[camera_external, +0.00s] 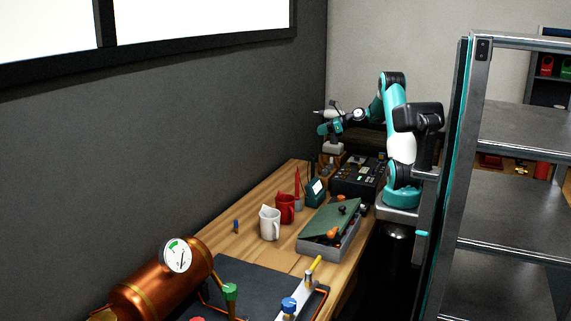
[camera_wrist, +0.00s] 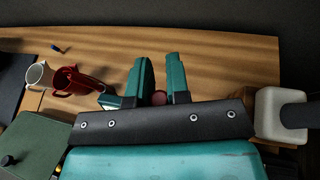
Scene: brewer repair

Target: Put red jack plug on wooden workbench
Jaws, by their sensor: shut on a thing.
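The wooden workbench (camera_external: 250,203) runs along the dark wall, and its bare wood (camera_wrist: 222,60) fills much of the wrist view. My gripper (camera_wrist: 156,75) has its two teal fingers close together above the bench. A small dark red piece (camera_wrist: 158,97) shows between the fingers near their base. It appears to be the red jack plug, mostly hidden by my gripper. In the external view my gripper (camera_external: 322,130) is small, at the far end of the bench, and the plug cannot be made out there.
A white mug (camera_external: 269,223) and a red jug (camera_external: 285,208) stand mid-bench, beside a grey toolbox with a green lid (camera_external: 330,219). A copper boiler (camera_external: 150,285) lies at the near end. Bare wood lies along the wall side. A metal shelf (camera_external: 510,125) stands right.

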